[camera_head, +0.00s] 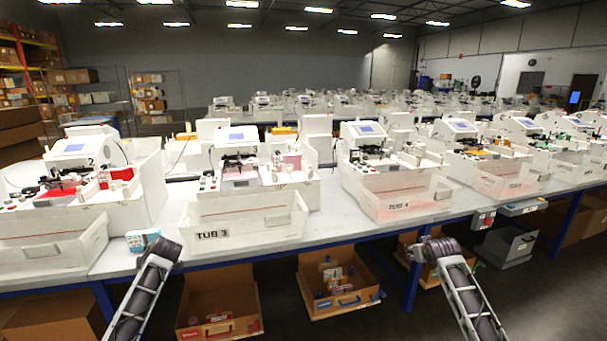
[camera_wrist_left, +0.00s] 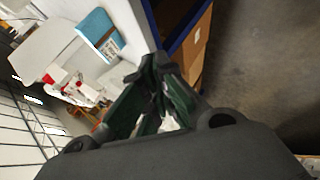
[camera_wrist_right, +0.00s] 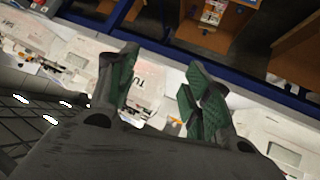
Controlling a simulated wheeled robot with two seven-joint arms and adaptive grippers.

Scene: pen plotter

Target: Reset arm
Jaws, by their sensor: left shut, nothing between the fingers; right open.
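My left arm comes in at the lower left of the head view and ends in front of the table edge. In the left wrist view my left gripper (camera_wrist_left: 158,80) is shut, with its green-padded fingers together and nothing between them. My right arm comes in at the lower right of the head view, with my right gripper (camera_head: 416,248) at the table's front edge, partly hidden by the wrist. In the right wrist view it (camera_wrist_right: 162,70) is open and empty, its green-padded fingers apart.
The long white table (camera_head: 340,230) carries several plotter stations with tubs, including TUB 3 (camera_head: 250,230) and TUB 4 (camera_head: 410,203). A small blue-and-white box (camera_head: 141,241) sits at the front edge near my left arm. Open cardboard boxes (camera_head: 220,305) stand below. The floor before the table looks clear.

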